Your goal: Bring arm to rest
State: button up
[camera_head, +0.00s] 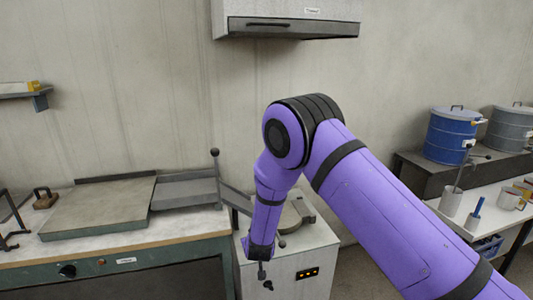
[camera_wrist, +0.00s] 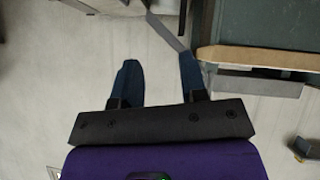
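My arm, purple with black joints, reaches up from the lower right in the head view, bends at the elbow and hangs down on the far side. My gripper (camera_head: 264,272) is small at its lower end, in front of the white cabinet. In the wrist view my gripper (camera_wrist: 159,62) shows two dark blue fingers set well apart. Nothing is between them, only pale floor beyond. The gripper touches nothing that I can see.
A workbench (camera_head: 120,242) with a flat grey plate (camera_head: 100,207) stands at left. A white cabinet (camera_head: 312,262) is behind my forearm. A hood (camera_head: 287,18) hangs above. At right are blue (camera_head: 449,136) and grey (camera_head: 508,128) drums and a white table (camera_head: 483,222) with cups.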

jog(key=d+r+g, duration=0.1)
jog(key=d+r, duration=0.3)
jog(key=r, duration=0.7)
jog(key=s+d+r+m+g+y, duration=0.1)
jog(key=s+d+r, duration=0.2)
jog(key=d+r, duration=0.35)
jog(key=s+d+r, duration=0.3)
jog(key=r, duration=0.7)
jog(key=s+d+r+m+g+y, duration=0.1)
jog(key=s+d+r, duration=0.3)
jog(key=r, duration=0.4)
jog(key=s+d+r+g+h, duration=0.1)
jog(key=s+d+r, duration=0.35)
jog(key=s, duration=0.25)
jog(key=s+d+r, duration=0.4)
jog(key=s+d, duration=0.1)
jog(key=s, duration=0.2)
jog(key=s+d+m+h, duration=0.1)
jog(key=s+d, duration=0.2)
jog(key=s, duration=0.5)
jog(key=s+d+m+g+h, duration=0.1)
jog(key=s+d, duration=0.3)
jog(key=s, duration=0.5)
jog(key=shift+s, duration=0.2)
jog(key=shift+r, duration=0.1)
